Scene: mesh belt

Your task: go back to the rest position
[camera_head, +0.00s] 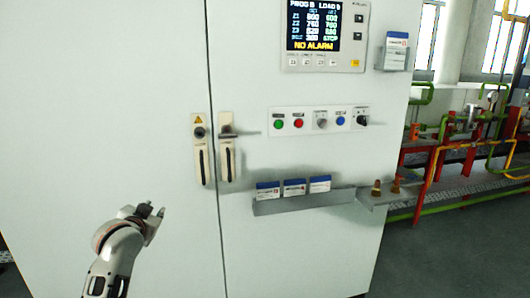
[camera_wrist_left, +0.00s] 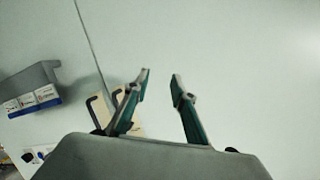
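My left gripper (camera_head: 152,212) is in the lower left of the head view, in front of the white cabinet (camera_head: 105,90). In the left wrist view its two fingers (camera_wrist_left: 160,82) stand apart with nothing between them, and the plain cabinet face lies behind them. The gripper is to the left of and below the two door handles (camera_head: 203,160) in the head view. The handles also show behind the fingers in the left wrist view (camera_wrist_left: 98,108). My right gripper is in neither view.
A control panel has a lit display (camera_head: 327,25) reading "NO ALARM". Below are a button strip (camera_head: 340,120) and a grey shelf (camera_head: 300,203) holding three blue-and-white boxes. A small bracket (camera_head: 392,195) with brass fittings juts out at the right. Pipes and open floor lie beyond.

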